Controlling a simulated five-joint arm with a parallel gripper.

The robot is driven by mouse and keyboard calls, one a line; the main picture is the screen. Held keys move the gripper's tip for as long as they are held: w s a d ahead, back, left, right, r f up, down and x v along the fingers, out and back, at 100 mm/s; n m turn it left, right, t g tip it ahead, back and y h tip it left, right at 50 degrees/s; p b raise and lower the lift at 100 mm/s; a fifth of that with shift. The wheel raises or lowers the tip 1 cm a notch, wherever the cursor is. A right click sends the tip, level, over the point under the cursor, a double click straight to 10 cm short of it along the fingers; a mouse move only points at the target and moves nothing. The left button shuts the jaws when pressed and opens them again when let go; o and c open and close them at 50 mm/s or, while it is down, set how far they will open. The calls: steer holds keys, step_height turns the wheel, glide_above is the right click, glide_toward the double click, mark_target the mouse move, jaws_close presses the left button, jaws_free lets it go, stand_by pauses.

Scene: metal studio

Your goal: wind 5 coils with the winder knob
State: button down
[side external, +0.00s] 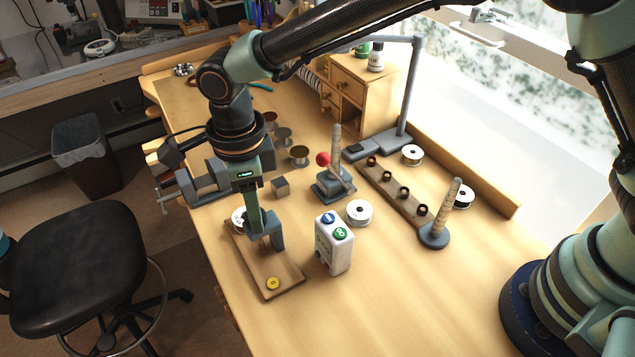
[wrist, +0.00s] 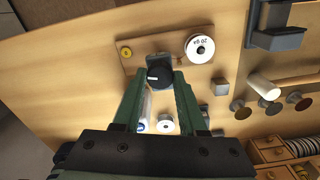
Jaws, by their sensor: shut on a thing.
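The winder is a wooden board (side external: 285,283) with a grey block (side external: 278,238), a white spool at one end and a yellow button (side external: 273,284) at the other. My gripper (side external: 258,232) is low over the middle of the board. In the wrist view the board (wrist: 196,75) shows its spool (wrist: 199,48), marked "20 ga", and yellow button (wrist: 126,52). There my gripper (wrist: 165,78) has its fingers on either side of a dark round knob (wrist: 158,77) and is shut on it. In the side view my fingers hide the knob, and the spool is partly hidden.
A white box (side external: 335,248) with blue and green discs stands close to the board's right. A loose white spool (side external: 359,212), a small grey block (side external: 280,188) and a red-balled stand (side external: 333,182) are nearby. The table's front right (side external: 390,310) is clear.

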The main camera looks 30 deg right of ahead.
steer(key=shift+m, duration=1.3)
steer(key=shift+c, duration=2.3)
jaws_free()
step_height(320, 180, up, 12)
steer(key=shift+r, duration=0.1)
